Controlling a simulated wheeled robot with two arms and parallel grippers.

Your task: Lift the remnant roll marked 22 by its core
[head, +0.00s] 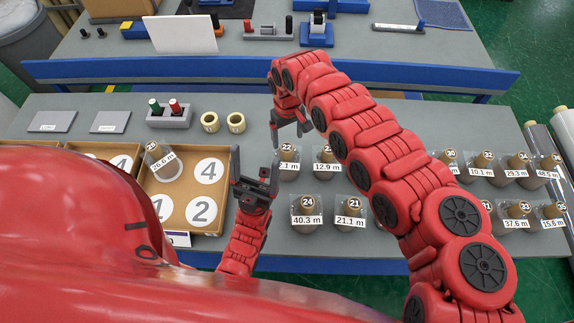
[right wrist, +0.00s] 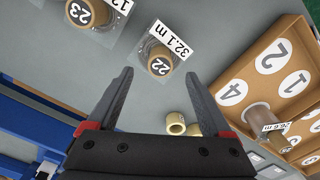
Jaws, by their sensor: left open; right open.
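The roll marked 22 (head: 288,163) stands on the grey table, wrapped in clear film, with a brown core and a white length label that the left gripper partly hides. In the right wrist view, roll 22 (right wrist: 157,62) shows its round numbered core top and a 32.1 m label. It lies beyond and between my right fingertips, touching neither. My right gripper (head: 290,133) is open and empty, just behind and above roll 22 in the head view; it also shows in the right wrist view (right wrist: 158,78). My left gripper (head: 254,163) is open and empty, left of roll 22.
Roll 23 (head: 325,163) stands close to the right of 22; rolls 24 (head: 308,212) and 21 (head: 351,210) are in front. A cardboard tray (head: 178,228) with numbered circles holds another roll. Two empty cores (head: 236,123) stand behind. More rolls stand at right.

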